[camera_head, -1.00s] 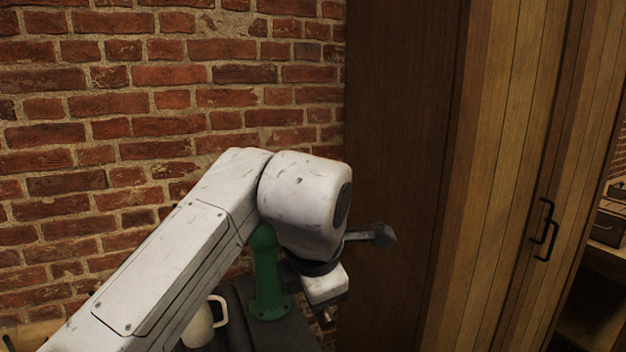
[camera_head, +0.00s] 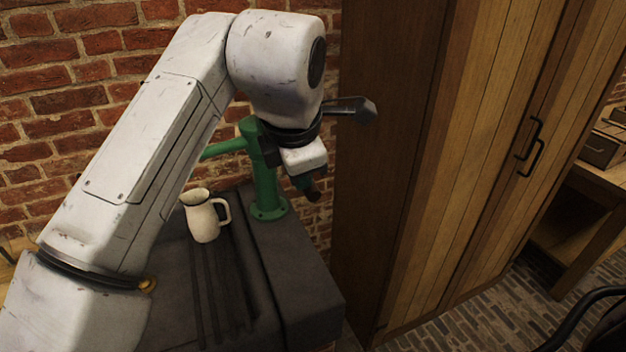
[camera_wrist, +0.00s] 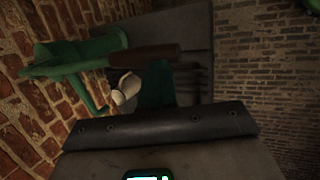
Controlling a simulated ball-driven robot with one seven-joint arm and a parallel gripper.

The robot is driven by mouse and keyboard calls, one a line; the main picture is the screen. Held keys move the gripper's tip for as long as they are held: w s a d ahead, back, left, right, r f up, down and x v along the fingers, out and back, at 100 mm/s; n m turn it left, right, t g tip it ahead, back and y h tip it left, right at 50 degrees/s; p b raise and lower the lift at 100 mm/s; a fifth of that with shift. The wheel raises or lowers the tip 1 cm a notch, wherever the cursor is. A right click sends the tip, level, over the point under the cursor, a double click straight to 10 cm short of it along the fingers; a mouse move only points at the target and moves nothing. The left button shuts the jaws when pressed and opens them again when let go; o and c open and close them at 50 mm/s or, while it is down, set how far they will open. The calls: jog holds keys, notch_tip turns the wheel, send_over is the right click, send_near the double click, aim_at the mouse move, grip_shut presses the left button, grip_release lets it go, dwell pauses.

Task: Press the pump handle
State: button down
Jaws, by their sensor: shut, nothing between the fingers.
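The green pump (camera_head: 264,185) stands on a dark bench against the brick wall. Its spout (camera_head: 222,149) points left. In the wrist view the brown grip (camera_wrist: 145,57) lies just beyond the dark bar of my gripper (camera_wrist: 158,122). My gripper is shut and empty. It is in front of the pump, close to the handle; I cannot tell whether they touch. My wrist hides part of the pump head in the head view.
A cream jug (camera_head: 204,215) stands on the dark bench (camera_head: 295,290), left of the pump and below its spout. A wooden cabinet (camera_head: 400,180) rises close to the right of my wrist. The brick floor (camera_head: 470,315) at the lower right is mostly clear.

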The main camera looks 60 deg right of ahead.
jog(key=w+v, duration=0.1)
jog(key=v, duration=0.6)
jog(key=shift+r, duration=0.4)
jog(key=shift+s+a, duration=0.1)
jog(key=shift+s, duration=0.05)
dwell(0.3)
